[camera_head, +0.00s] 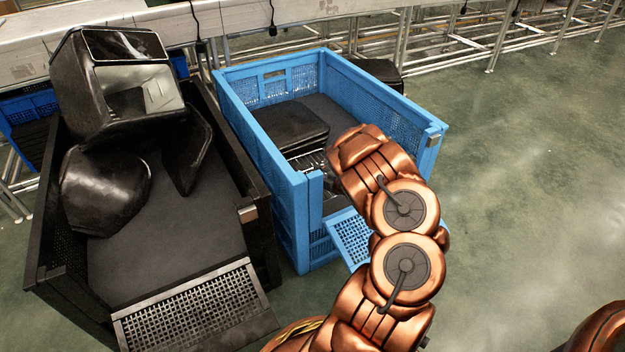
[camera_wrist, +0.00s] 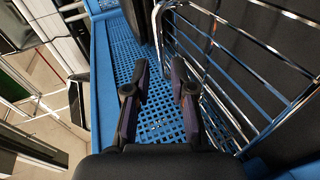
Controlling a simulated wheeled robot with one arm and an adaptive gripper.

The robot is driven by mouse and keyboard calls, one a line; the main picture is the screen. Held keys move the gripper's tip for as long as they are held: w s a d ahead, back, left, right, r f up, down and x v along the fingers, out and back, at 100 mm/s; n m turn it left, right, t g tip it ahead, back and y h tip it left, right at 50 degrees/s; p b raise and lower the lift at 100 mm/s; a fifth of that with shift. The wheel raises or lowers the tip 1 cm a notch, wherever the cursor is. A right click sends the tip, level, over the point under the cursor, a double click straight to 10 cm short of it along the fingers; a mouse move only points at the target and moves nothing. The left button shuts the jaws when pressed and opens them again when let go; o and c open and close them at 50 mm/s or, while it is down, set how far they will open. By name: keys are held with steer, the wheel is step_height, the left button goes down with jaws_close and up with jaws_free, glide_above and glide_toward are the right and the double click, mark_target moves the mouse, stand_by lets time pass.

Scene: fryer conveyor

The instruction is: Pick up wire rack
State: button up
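The wire rack (camera_head: 308,160) shows as thin shiny metal bars inside the blue crate (camera_head: 292,190), partly covered by my arm and beside a black item. In the wrist view, the rack's chrome bars (camera_wrist: 158,28) run from the top centre toward the lower right. My gripper (camera_wrist: 159,92) is open, its two dark fingers apart. The near end bar of the rack lies just beyond the gap between the fingertips. I cannot tell whether the fingers touch it. In the head view, my arm hides the gripper.
A black box-like item (camera_head: 290,124) lies in the blue crate. At left, a dark crate (camera_head: 255,235) holds black shell-like parts (camera_head: 105,190) and a squarish housing (camera_head: 75,85). A conveyor frame (camera_head: 345,10) runs behind.

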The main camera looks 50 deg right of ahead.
mark_target(311, 169)
steer(key=shift+w+d+f+b, duration=0.25)
steer(key=shift+w+f+b, duration=0.2)
steer(key=shift+w, duration=0.3)
steer(key=shift+b+x, duration=0.5)
steer(key=shift+x, duration=1.35)
steer(key=shift+d, duration=0.1)
steer(key=shift+c, duration=0.2)
jaws_close()
